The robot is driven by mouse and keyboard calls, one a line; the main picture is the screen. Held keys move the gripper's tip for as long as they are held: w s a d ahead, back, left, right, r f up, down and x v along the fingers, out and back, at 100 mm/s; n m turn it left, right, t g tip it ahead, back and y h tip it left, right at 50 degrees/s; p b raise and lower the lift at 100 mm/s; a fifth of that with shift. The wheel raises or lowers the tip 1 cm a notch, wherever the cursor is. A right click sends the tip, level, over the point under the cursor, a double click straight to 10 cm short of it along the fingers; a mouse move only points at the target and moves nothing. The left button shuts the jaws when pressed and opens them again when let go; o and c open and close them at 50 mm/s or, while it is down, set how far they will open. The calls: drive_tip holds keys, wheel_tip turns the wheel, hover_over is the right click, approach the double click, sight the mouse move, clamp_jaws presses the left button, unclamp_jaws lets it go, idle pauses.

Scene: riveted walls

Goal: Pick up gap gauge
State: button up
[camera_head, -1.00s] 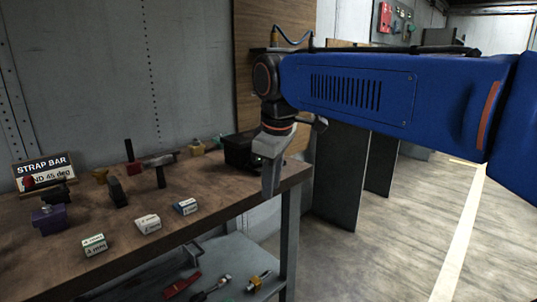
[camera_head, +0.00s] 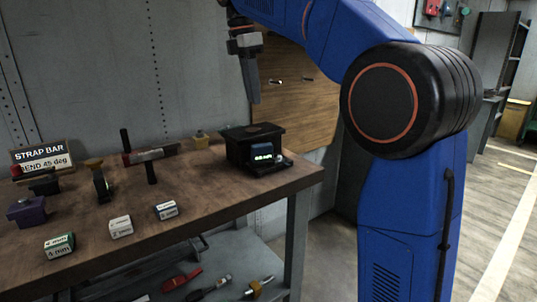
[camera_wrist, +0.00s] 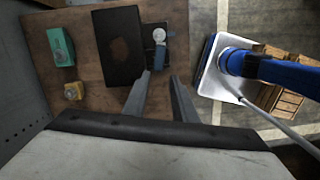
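No item is plainly named gap gauge. Small blocks with mm labels lie along the bench's front: a green-and-white one (camera_head: 59,246), a white one (camera_head: 121,226) and a blue-and-white one (camera_head: 166,210). I cannot tell whether one of them is the gauge. My gripper (camera_head: 252,98) hangs above and behind the black box (camera_head: 238,150), well away from these blocks. A small device with a lit display (camera_head: 263,158) stands in front of the black box.
The wooden bench (camera_head: 205,215) also holds a hammer-like tool (camera_head: 150,158), a purple block (camera_head: 27,211), clamps and a strap bar sign (camera_head: 41,160). A grey wall stands behind. Red and yellow tools lie on the lower shelf. Open floor (camera_head: 500,205) is at right.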

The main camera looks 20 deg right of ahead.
sight(262, 144)
drive_tip(key=d+f, duration=0.1)
drive_tip(key=f, duration=1)
drive_tip(key=d+f, duration=0.1)
drive_tip(key=f, duration=0.5)
drive_tip(key=shift+w+d+f, duration=0.1)
drive_tip(key=shift+w+d, duration=0.15)
drive_tip(key=shift+d, duration=0.05)
clamp_jaws()
